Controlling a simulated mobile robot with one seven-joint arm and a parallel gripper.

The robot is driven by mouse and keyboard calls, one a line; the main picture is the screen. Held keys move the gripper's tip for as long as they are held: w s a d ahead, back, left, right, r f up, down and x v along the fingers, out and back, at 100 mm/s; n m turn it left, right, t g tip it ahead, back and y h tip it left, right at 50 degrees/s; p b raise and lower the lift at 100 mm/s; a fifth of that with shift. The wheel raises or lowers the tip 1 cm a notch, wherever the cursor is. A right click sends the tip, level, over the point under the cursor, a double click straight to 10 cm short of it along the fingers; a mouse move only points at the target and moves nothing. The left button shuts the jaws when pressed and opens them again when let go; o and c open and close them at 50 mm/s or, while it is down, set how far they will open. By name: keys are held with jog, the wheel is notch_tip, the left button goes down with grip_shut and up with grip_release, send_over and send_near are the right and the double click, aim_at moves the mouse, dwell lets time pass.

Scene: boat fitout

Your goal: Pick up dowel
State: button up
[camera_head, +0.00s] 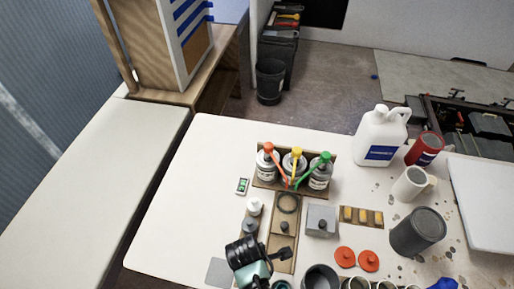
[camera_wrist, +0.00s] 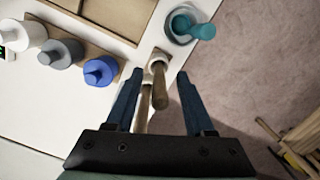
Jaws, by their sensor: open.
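A brown wooden dowel (camera_wrist: 161,92) shows in the wrist view, its upper end at a pale ring-like piece near the edge of the white table (camera_wrist: 120,63). A second brown rod-like piece (camera_wrist: 144,108) lies just left of it, partly hidden by my left finger. My gripper (camera_wrist: 159,74) is open, with its two blue fingers on either side of the dowel. I see a gap to the right finger and cannot tell whether anything touches. In the head view my dark arm end is at the lower middle of the table, and I cannot make out the dowel there.
A teal cup (camera_wrist: 183,24) stands just beyond the fingertips. Blue (camera_wrist: 100,71), grey (camera_wrist: 60,54) and white (camera_wrist: 25,36) capped bottles stand to the left. Three colour-topped bottles (camera_head: 294,168) stand in a rack. A dark grey can (camera_head: 418,232) and white jug (camera_head: 381,136) stand at right.

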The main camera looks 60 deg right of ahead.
jog(key=shift+f, duration=0.6)
grip_shut()
jog(key=shift+r, duration=0.15)
